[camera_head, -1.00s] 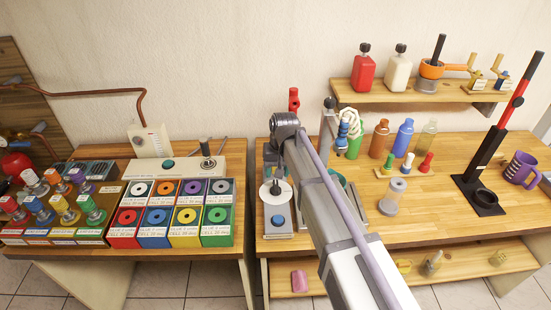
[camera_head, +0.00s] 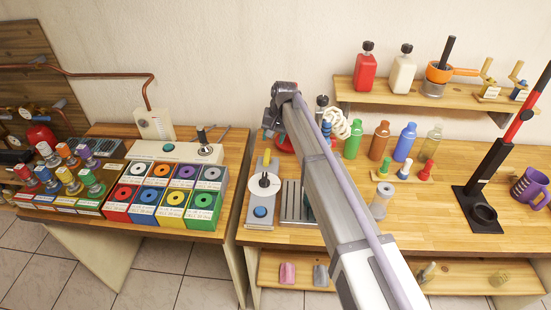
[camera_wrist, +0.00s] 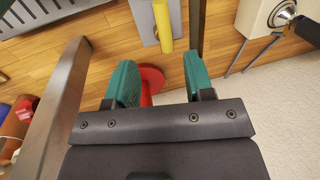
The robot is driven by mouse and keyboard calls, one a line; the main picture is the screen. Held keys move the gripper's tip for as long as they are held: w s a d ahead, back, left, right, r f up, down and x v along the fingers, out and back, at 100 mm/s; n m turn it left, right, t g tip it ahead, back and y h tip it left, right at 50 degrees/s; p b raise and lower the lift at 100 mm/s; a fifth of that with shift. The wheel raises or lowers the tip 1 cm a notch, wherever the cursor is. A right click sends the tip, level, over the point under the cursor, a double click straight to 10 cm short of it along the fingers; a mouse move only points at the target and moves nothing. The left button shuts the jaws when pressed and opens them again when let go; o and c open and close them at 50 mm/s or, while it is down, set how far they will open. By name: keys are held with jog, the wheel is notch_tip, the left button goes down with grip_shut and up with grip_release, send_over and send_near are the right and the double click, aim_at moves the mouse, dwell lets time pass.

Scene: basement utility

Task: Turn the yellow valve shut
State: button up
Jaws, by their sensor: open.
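I cannot pick out a yellow valve for certain in either view. At the far left of the head view, pipes on a wooden board carry small brass-coloured fittings (camera_head: 5,113), partly cut off by the picture edge. A red round part (camera_head: 40,135) sits among them. My gripper (camera_wrist: 155,80) is open, its two teal fingers apart, with nothing clamped. In the wrist view a red round-based object (camera_wrist: 150,78) shows beyond and between the fingers.
The left bench holds coloured boxes (camera_head: 160,195), several coloured-top vials (camera_head: 70,180) and a white device (camera_head: 154,124). The right bench (camera_head: 410,225) holds bottles, a black-and-red stand (camera_head: 500,150) and a purple mug (camera_head: 528,187). A wall shelf (camera_head: 430,97) hangs above.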

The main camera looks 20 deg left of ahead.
aim_at(267, 159)
jog(key=f+b, duration=0.3)
jog(key=a+f+b, duration=0.1)
jog(key=f+b, duration=0.3)
jog(key=a+f+b, duration=0.1)
jog(key=f+b, duration=0.2)
jog(key=f, duration=0.1)
jog(key=shift+s+a, duration=0.2)
jog(key=shift+r, duration=0.2)
grip_shut()
